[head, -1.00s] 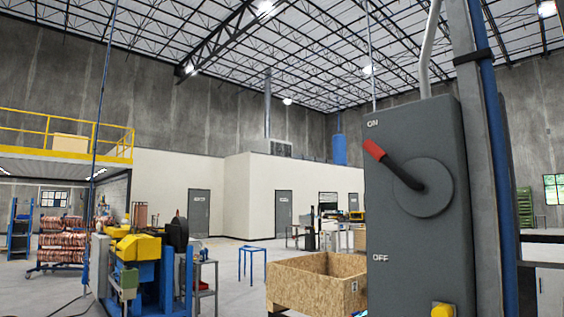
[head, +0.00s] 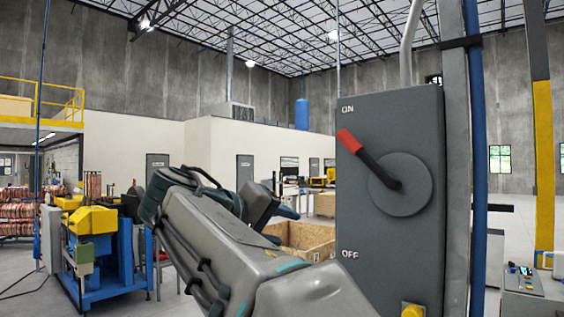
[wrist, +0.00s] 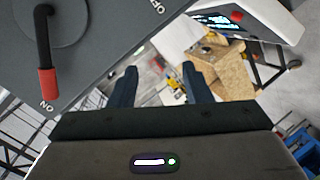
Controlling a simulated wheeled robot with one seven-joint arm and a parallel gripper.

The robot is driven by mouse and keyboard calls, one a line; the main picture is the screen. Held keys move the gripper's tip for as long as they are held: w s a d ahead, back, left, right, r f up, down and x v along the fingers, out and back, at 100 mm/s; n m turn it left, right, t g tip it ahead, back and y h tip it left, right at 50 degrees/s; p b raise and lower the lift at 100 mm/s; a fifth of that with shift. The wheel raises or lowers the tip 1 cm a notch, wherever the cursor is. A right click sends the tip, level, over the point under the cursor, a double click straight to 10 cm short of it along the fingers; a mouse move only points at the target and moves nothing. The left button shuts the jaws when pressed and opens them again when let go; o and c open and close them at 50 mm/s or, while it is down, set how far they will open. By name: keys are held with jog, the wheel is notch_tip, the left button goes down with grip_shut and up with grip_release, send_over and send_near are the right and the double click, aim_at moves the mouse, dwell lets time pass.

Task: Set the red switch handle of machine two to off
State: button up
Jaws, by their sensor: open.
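The grey switch box (head: 393,245) stands at the right in the head view, with ON at its top and OFF near its bottom. Its handle (head: 366,159) has a black lever and a red grip, and points up and left toward ON. In the wrist view the box (wrist: 105,45) fills the upper left, upside down, with the red grip (wrist: 48,83) near ON. My gripper (wrist: 158,75) is open and empty there, its two dark fingers apart and to the right of the grip in that picture. In the head view my gripper (head: 286,212) shows partly, left of the box.
A wooden crate (head: 310,243) stands on the floor behind my arm. A yellow and blue machine (head: 93,222) is at the left. A blue post (head: 479,130) runs beside the box, and a yellow post (head: 544,160) stands farther right. A yellow part (head: 412,311) sits at the box's bottom.

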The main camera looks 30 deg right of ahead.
aim_at(344, 141)
jog(key=s+d+r+m+g+h+p, duration=0.1)
jog(key=s+r+m+h, duration=0.15)
jog(key=r, duration=0.55)
jog(key=s+r+m+g+h+p, duration=0.1)
jog(key=r+m+g+h, duration=0.15)
jog(key=r, duration=0.55)
jog(key=shift+m+t+y, duration=0.35)
jog(key=shift+m+y, duration=0.05)
jog(key=d+p, duration=0.1)
jog(key=d, duration=0.3)
jog(key=w+d+p, duration=0.1)
jog(key=d, duration=0.4)
jog(key=w+d+p, duration=0.1)
jog(key=d, duration=0.4)
jog(key=shift+f, duration=0.1)
jog(key=shift+a, duration=0.1)
jog(key=shift+f, duration=0.1)
grip_shut()
